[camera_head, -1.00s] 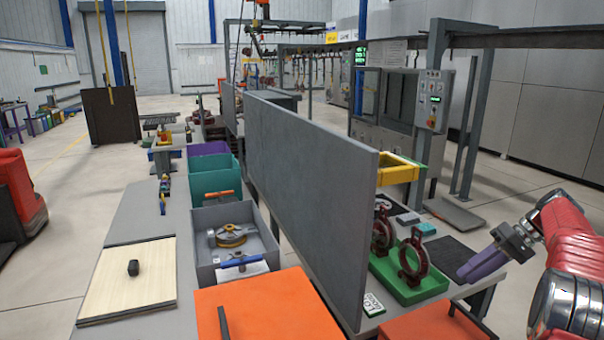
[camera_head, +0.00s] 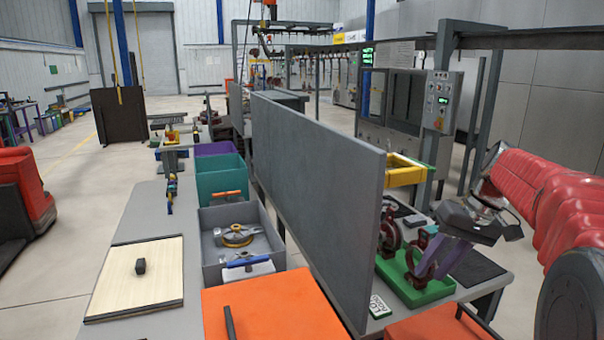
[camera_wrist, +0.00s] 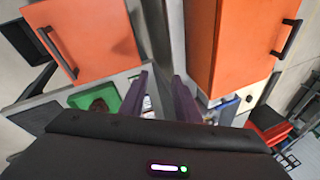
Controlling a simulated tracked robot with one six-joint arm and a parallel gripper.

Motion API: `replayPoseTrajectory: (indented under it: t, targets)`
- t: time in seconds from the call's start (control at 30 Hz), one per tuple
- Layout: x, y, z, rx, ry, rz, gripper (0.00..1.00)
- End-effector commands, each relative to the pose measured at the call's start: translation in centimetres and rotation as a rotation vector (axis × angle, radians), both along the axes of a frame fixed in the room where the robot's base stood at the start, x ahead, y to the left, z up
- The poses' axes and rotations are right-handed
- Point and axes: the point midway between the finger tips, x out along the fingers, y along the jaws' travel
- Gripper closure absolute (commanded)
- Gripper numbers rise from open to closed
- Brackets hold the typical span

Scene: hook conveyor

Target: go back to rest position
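My red arm enters from the right in the head view. My gripper (camera_head: 440,266) hangs near the right end of the green tray (camera_head: 412,297), with its purple fingers pointing down and left. In the wrist view the two purple fingers of my gripper (camera_wrist: 160,82) stand apart with a clear gap and nothing between them. Dark red ring-shaped parts (camera_head: 389,235) stand in and by the green tray, one partly behind my fingers. The green tray also shows in the wrist view (camera_wrist: 80,98) with a dark part in it.
A tall grey partition (camera_head: 320,190) stands left of the green tray. Orange cabinets (camera_head: 265,302) are close to my base. A yellow bin (camera_head: 405,172) and grey post stand behind the tray. Left are a grey bin (camera_head: 212,268) with parts and a wooden board (camera_head: 140,285).

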Motion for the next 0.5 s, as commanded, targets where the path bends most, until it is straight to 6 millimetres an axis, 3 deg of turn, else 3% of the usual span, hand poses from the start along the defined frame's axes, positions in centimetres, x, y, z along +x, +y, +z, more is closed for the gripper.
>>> replayPoseTrajectory:
  t: [0.5]
  targets:
    - [-8.4,6.8,0.8,-0.154,-0.073,-0.043,0.70]
